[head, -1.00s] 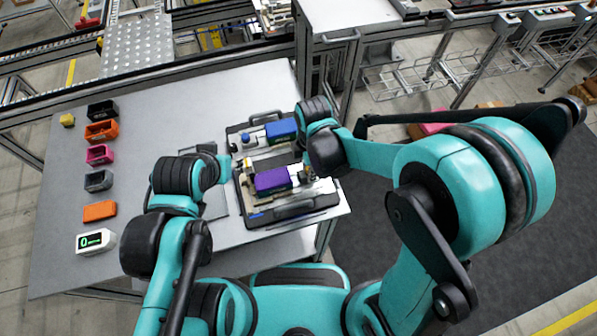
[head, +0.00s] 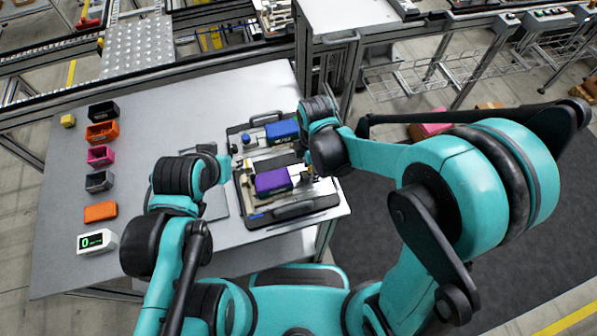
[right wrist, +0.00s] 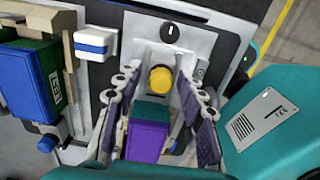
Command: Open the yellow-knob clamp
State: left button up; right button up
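The yellow knob (right wrist: 160,79) of the clamp shows in the right wrist view, at the far end of a purple block (right wrist: 148,140) with a teal top part. My right gripper (right wrist: 159,88) is open, with one finger on each side of the knob; I cannot tell whether either finger touches it. In the head view the purple block (head: 272,181) lies on the black-framed pallet fixture (head: 290,210). My right gripper (head: 309,172) is low at the block's right end, largely hidden by its wrist. My left gripper (head: 222,160) is left of the fixture, its fingers unclear.
A blue block (head: 282,131) sits in the fixture's far part. A black dial (right wrist: 170,32) lies beyond the yellow knob. Several small bins, including an orange one (head: 102,132), and a white display (head: 97,242) line the table's left side. The table's middle (head: 165,125) is clear.

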jog(key=shift+r+p, duration=2.7)
jog(key=shift+r, duration=1.05)
jog(key=shift+d+r+m+b, duration=0.1)
jog(key=shift+d+m+b, duration=0.2)
jog(key=shift+m+b, duration=0.1)
jog(key=s+d+r+m+t+b, duration=0.1)
jog(key=s+d+m+t+b, duration=0.2)
jog(key=d+m, duration=0.4)
jog(key=s+d+r+m+t+b, duration=0.1)
jog(key=s+d+m+t+b, duration=0.2)
jog(key=d+m, duration=0.4)
jog(key=shift+d+r+m+t+b, duration=0.45)
jog(key=shift+m+b, duration=0.95)
jog(key=shift+m, duration=2)
jog(key=shift+a+f, duration=0.15)
jog(key=shift+f, duration=0.1)
jog(key=shift+c, duration=0.3)
